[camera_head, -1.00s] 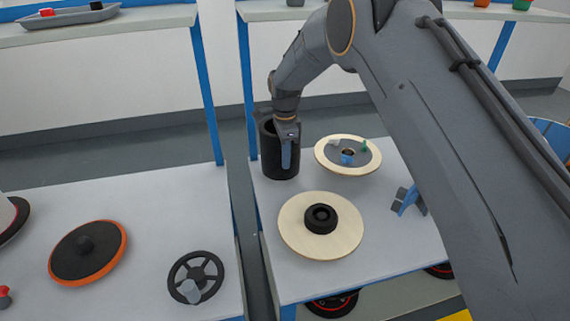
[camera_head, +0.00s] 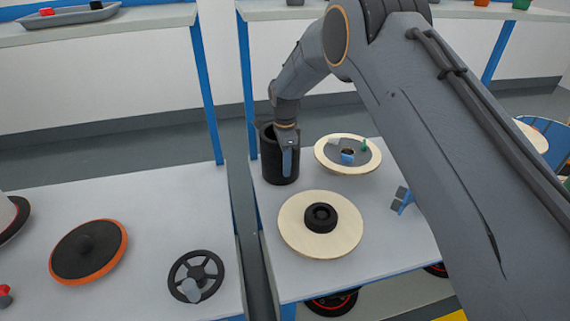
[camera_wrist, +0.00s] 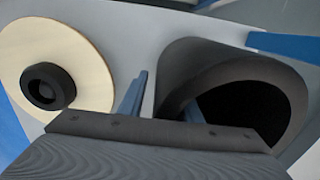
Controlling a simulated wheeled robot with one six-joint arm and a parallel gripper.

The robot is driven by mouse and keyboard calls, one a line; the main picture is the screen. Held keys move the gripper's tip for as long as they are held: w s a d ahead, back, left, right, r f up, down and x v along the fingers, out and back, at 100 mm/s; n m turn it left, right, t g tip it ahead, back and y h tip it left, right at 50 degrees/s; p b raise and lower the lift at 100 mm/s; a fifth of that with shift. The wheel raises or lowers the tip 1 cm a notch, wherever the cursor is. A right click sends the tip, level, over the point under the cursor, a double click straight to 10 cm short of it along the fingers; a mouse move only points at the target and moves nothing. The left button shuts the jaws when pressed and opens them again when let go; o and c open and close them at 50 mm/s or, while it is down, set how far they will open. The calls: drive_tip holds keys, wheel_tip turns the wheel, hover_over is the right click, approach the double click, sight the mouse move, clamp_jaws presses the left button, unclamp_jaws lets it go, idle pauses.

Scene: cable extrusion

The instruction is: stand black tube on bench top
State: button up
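The black tube (camera_head: 280,172) is upright at the back left corner of the right-hand bench top (camera_head: 276,283). I cannot tell whether its base touches the bench. My gripper (camera_head: 288,161) is at the tube's front side, pointing down over its rim. In the wrist view, the tube (camera_wrist: 230,75) fills the right side, with its dark open mouth showing. My gripper (camera_wrist: 165,100) has its two blue fingers on either side of the tube's wall, one outside and one at the inner side. It looks shut on this wall. The fingertips are partly hidden.
A pale disc with a black hub (camera_head: 292,232) lies in front of the tube. Another pale disc with small parts (camera_head: 327,158) lies to its right. A blue and grey part (camera_head: 402,199) lies farther right. A gap separates the left bench (camera_head: 146,210).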

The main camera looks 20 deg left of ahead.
wheel_tip(320, 180, up, 8)
drive_tip(key=shift+f+b, duration=0.1)
drive_tip(key=shift+b, duration=0.3)
